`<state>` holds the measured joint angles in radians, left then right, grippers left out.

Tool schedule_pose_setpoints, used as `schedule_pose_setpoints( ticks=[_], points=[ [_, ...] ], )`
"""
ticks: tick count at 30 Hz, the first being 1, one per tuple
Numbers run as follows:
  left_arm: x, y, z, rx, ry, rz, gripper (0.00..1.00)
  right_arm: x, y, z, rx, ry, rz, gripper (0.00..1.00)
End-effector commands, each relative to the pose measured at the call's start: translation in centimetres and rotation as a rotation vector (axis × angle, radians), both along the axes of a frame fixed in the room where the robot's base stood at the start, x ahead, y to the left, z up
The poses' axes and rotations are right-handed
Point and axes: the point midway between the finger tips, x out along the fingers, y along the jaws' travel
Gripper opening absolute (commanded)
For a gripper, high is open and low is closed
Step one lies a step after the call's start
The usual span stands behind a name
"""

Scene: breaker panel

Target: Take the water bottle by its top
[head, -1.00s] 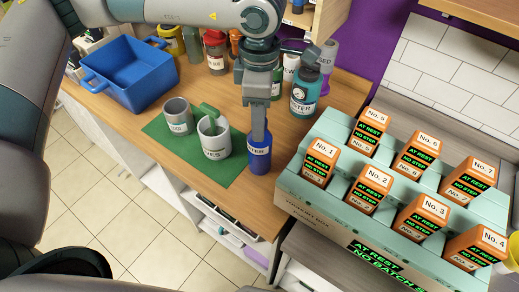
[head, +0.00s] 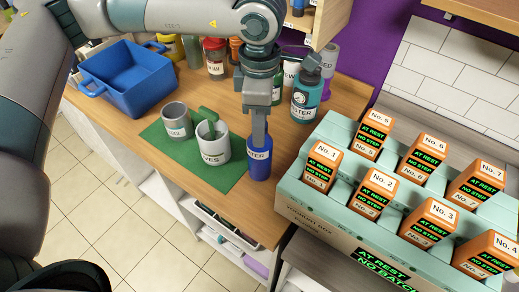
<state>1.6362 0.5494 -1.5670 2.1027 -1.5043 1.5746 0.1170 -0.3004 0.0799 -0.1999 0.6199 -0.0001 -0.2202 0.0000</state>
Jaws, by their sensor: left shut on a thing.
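The water bottle (head: 259,166) is blue with a white label, partly reading "TER". It stands upright at the right edge of the green mat (head: 222,180), near the table's front edge. My left gripper (head: 259,137) comes down from above and is shut on the bottle's top, which its fingers largely hide. My right gripper is not in view.
A grey cup (head: 177,121) and a white mug (head: 213,147) with a green handle stand on the mat left of the bottle. A teal bottle (head: 305,100) stands behind right. A blue bin (head: 130,77) is at left. The tiered box (head: 292,189) with orange blocks is right.

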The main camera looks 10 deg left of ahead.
Motion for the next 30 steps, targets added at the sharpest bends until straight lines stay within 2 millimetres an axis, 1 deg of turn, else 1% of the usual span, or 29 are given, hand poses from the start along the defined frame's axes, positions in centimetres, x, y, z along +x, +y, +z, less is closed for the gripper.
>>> schedule_pose_setpoints(
  ticks=[1, 3, 21, 30],
  points=[
    [0.0, 0.0, 0.1, 0.000, 0.000, 0.000, 0.07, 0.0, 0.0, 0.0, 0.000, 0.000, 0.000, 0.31],
    [0.0, 0.0, 0.3, 0.001, 0.000, 0.000, 0.00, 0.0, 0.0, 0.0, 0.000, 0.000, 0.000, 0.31],
    [0.0, 0.0, 3.6, -0.001, 0.000, 0.000, 0.00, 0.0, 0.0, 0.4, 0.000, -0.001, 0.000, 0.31],
    [0.0, 0.0, 4.0, 0.000, 0.000, 0.000, 0.00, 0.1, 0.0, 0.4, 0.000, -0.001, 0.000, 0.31]
  ],
)
